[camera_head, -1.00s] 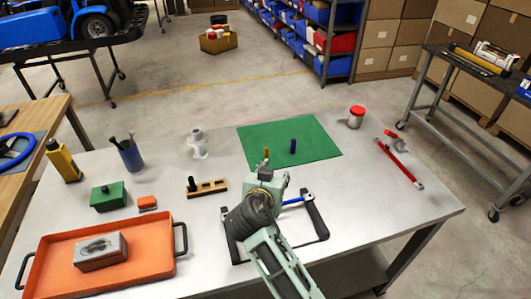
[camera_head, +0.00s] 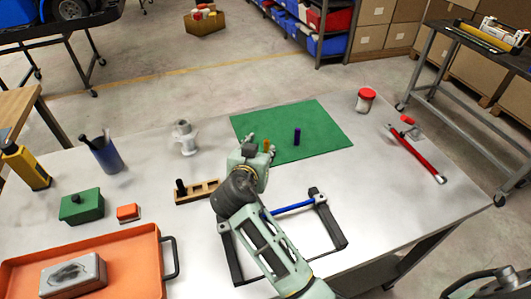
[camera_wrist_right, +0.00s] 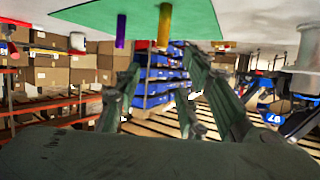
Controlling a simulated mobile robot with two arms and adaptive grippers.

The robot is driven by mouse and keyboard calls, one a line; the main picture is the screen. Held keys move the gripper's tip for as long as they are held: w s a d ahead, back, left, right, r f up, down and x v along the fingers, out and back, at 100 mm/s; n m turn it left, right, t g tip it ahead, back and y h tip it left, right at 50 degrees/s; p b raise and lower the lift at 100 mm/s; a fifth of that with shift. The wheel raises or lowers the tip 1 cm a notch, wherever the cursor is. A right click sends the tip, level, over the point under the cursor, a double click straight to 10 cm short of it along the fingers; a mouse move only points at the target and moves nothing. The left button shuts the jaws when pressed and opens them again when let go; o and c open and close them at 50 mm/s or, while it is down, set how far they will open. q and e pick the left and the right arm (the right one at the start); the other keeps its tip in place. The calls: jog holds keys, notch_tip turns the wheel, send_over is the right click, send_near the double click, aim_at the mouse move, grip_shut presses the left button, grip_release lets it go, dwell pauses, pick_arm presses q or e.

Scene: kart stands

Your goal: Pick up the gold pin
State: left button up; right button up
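The gold pin (camera_head: 267,145) stands upright on the green mat (camera_head: 315,120), near its left front edge. A purple pin (camera_head: 297,136) stands upright to its right. My right gripper (camera_head: 259,146) is right beside the gold pin in the head view, partly overlapping its surroundings. In the right wrist view, which is upside down, the fingers of my right gripper (camera_wrist_right: 160,90) are spread with nothing between them. The gold pin (camera_wrist_right: 164,25) shows beyond them, in line with the gap. I cannot tell the exact distance. My left gripper is not in view.
A wooden block with holes (camera_head: 197,191) and a grey fitting (camera_head: 184,138) are left of my right gripper. A black frame with a blue bar (camera_head: 327,222) lies beside my right arm. A red-lidded jar (camera_head: 365,100) stands at the back right.

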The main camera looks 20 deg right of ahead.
aim_at(266, 147)
jog(key=f, duration=0.1)
jog(key=f+b, duration=0.2)
jog(key=shift+w+f, duration=0.25)
jog(key=shift+f, duration=0.05)
jog(key=shift+w+d, duration=0.2)
jog(key=shift+w, duration=0.2)
jog(key=p+x, duration=0.1)
jog(key=x, duration=0.5)
jog(key=shift+f+p, duration=0.2)
jog(key=shift+p, duration=0.15)
jog(key=shift+w+d+f, duration=0.15)
jog(key=shift+w+f, duration=0.1)
jog(key=shift+w, duration=0.05)
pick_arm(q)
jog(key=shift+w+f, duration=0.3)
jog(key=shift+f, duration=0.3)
pick_arm(e)
grip_shut()
